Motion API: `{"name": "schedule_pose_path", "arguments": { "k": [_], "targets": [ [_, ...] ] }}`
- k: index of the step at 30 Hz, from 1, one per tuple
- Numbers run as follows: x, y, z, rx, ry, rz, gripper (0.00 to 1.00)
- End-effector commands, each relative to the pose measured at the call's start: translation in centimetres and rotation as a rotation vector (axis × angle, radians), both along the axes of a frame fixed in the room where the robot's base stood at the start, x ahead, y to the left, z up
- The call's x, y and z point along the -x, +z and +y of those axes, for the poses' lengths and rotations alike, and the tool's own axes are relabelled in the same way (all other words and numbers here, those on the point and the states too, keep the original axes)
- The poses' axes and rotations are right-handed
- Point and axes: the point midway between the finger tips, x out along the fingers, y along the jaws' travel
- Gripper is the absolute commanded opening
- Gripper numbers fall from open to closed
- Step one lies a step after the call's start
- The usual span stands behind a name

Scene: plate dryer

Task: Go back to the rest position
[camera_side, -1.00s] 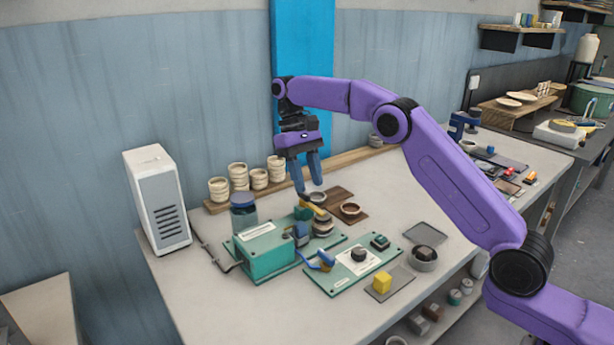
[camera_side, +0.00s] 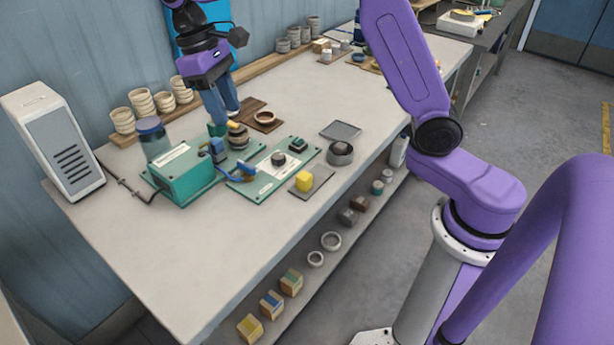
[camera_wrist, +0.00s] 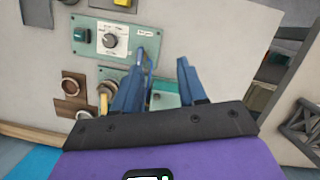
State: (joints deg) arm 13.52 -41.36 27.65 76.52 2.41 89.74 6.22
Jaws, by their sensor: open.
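My gripper (camera_side: 226,116) hangs with its blue-grey fingers pointing down over the back of the bench, above and behind the teal machine (camera_side: 182,175). In the wrist view my gripper (camera_wrist: 165,58) shows two fingers spread apart with nothing between them. The fingertips overlap the stacked round pieces (camera_side: 239,138) in the side view; I cannot tell the exact height gap. The teal machine's panel with a dark knob (camera_wrist: 110,41) lies ahead of the fingers in the wrist view.
A white vented box (camera_side: 58,145) stands at the bench's left end. Stacked cups (camera_side: 142,103) stand on a wooden strip along the wall. A brown board with a ring (camera_side: 264,118) lies right of my fingers. A yellow block (camera_side: 304,181) sits near the front. The bench's front-left is clear.

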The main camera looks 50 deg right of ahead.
Motion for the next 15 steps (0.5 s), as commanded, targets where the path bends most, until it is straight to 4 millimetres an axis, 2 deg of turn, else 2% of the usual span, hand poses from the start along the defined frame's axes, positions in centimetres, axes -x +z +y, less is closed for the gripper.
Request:
{"name": "schedule_pose_path", "arguments": {
  "k": [1, 7, 15],
  "targets": [
    [1.6, 0.2, 0.0, -0.006, 0.036, -0.012, 0.41],
    [7.6, 0.0, -0.2, -0.034, 0.183, -0.065, 0.41],
    [16.2, -1.4, -2.4, -0.079, 0.381, -0.127, 0.41]
  ]
}}
